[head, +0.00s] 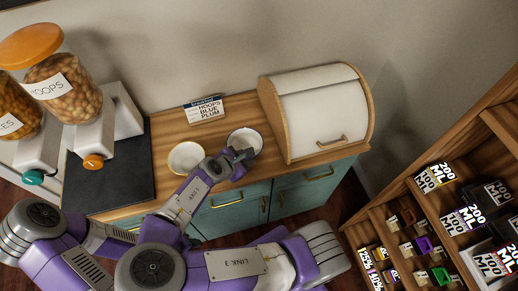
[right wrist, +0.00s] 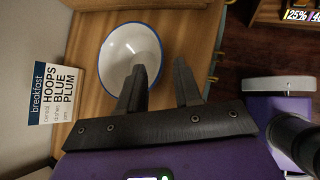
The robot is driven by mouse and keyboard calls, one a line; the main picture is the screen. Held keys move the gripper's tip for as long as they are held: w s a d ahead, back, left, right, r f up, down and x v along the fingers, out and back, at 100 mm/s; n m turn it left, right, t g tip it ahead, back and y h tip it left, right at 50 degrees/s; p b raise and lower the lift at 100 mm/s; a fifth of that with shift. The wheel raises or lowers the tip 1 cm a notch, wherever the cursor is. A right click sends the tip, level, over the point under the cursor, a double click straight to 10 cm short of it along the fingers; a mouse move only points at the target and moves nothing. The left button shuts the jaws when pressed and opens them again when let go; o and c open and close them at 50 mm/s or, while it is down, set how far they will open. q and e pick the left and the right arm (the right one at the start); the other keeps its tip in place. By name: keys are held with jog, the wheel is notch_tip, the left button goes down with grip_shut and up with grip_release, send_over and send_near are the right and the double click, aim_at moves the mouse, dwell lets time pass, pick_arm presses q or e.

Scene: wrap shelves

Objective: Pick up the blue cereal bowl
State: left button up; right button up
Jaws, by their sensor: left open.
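The blue cereal bowl (head: 247,135), white inside with a blue rim, stands on the wooden counter beside the bread box. It also shows in the right wrist view (right wrist: 122,52).
A cream bowl (head: 186,157) stands to the left. A breakfast sign (head: 205,109) reading hoops, blue, plum stands behind. The bread box (head: 318,110) is close on the right. Cereal dispensers (head: 62,85) and a dark mat (head: 112,170) are left. A wooden shelf (head: 400,190) stands right.

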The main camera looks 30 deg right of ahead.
jog(key=b+x, duration=0.2)
jog(key=x, duration=0.5)
jog(key=shift+w+a+f, duration=0.1)
jog(key=shift+w+f, duration=0.05)
jog(key=shift+f, duration=0.2)
jog(key=shift+c, duration=0.5)
grip_shut()
